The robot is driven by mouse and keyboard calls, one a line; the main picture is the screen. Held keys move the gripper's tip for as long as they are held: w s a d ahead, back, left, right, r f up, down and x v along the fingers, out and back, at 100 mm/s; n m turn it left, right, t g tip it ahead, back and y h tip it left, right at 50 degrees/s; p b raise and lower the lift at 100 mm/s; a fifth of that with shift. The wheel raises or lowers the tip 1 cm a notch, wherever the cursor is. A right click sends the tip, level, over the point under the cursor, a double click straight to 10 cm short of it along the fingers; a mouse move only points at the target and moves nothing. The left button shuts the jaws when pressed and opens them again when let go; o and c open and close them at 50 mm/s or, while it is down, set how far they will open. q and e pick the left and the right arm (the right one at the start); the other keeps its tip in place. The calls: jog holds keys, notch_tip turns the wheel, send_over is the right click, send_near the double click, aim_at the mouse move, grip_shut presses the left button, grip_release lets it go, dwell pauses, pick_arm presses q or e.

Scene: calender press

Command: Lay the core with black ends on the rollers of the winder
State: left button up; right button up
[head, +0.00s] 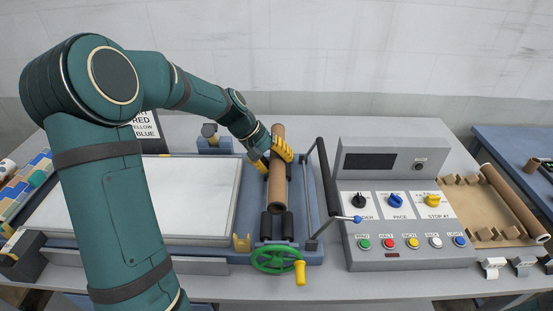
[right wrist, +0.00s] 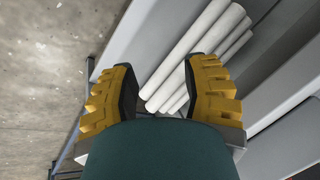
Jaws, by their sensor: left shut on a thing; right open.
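My left gripper (head: 275,155) is shut on a brown core (head: 277,188), gripping it near its far end. The core points towards me above the winder (head: 309,208), in line with its length. Its near end is over or close to the black rollers (head: 266,226); I cannot tell whether it touches them. I cannot make out black on its ends. In the right wrist view my right gripper (right wrist: 158,85) is open, with nothing between its fingers; it is out of the head view.
A control panel (head: 408,251) stands right of the winder. A tray (head: 474,214) there has another brown core (head: 515,202) along its right side. A green handwheel (head: 273,260) is at the winder's front. White rolls (right wrist: 192,50) lie beyond my right gripper.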

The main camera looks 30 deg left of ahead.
pick_arm(q)
notch_tip(320, 180, down, 2)
jog(key=shift+w+b, duration=0.1)
jog(key=shift+b, duration=0.45)
jog(key=shift+f+b, duration=2.65)
jog(key=shift+f, duration=0.95)
jog(key=shift+f+b, duration=0.35)
jog(key=shift+f, duration=0.1)
jog(key=o, duration=1.3)
jog(key=shift+c, duration=0.2)
jog(key=shift+r, duration=0.1)
jog(key=v, duration=1.2)
